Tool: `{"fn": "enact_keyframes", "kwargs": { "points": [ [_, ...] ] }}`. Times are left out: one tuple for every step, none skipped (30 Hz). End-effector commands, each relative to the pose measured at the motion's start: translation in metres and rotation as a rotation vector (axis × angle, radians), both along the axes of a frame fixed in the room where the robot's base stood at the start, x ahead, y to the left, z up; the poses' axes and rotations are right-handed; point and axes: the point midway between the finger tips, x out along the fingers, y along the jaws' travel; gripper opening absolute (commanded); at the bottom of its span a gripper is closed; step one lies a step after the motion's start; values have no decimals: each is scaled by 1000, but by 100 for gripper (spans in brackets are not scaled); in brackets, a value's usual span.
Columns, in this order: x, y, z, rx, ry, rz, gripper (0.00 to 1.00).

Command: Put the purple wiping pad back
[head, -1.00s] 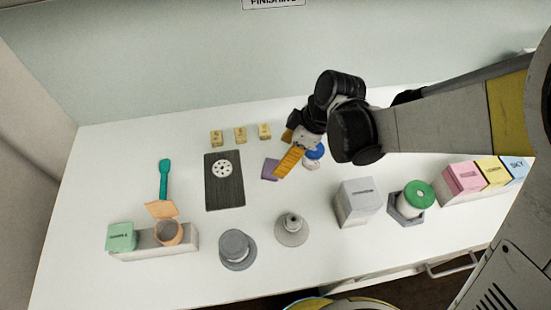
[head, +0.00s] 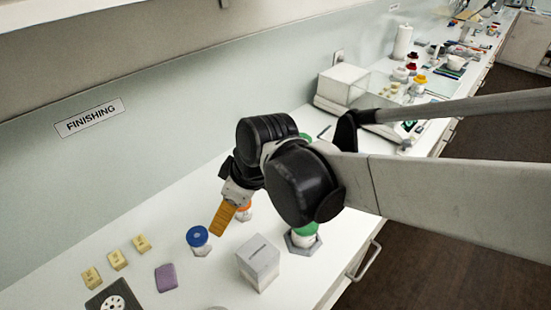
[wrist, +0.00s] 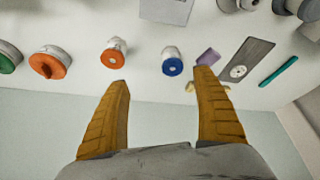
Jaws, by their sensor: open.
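The purple wiping pad (head: 166,277) lies flat on the white bench in the head view, right of the small yellow blocks and beside the dark board. In the wrist view the pad (wrist: 208,57) shows just beyond the right finger, partly hidden by it. My gripper (head: 222,220) is above the bench to the right of the pad, near the blue-topped jar. In the wrist view my gripper (wrist: 163,90) is open, its two orange fingers wide apart with nothing between them. The pad is apart from the fingers.
A blue-topped jar (head: 198,238) stands between the pad and my gripper. A grey block (head: 259,262) and a green-topped spool (head: 303,236) stand nearer the front edge. A dark board (head: 113,299) with a perforated disc lies left of the pad. The glass-sided box (head: 343,84) stands farther right.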

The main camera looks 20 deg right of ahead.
Motion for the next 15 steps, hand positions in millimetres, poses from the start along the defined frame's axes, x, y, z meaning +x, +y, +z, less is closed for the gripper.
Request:
{"fn": "enact_keyframes", "kwargs": {
  "points": [
    [-7, -21, 8, 6, -14, -102, 78],
    [-10, -33, 12, 13, -23, -165, 78],
    [-15, -49, 17, 21, -37, -250, 78],
    [-19, -60, 20, 31, -48, -314, 78],
    [-23, -71, 23, 38, -59, -375, 78],
    [-29, -85, 27, 52, -74, -453, 78],
    [-33, -95, 28, 60, -86, -510, 78],
    [-37, -103, 30, 71, -97, -562, 78],
    [-42, -114, 32, 84, -112, -624, 78],
    [-46, -121, 33, 93, -122, -668, 78],
    [-49, -127, 34, 102, -131, -707, 78],
    [-53, -134, 34, 113, -143, -751, 78],
    [-56, -139, 35, 120, -150, -780, 78],
    [-58, -142, 35, 127, -157, -803, 78],
    [-60, -146, 35, 134, -164, -828, 78]
  ]
}}
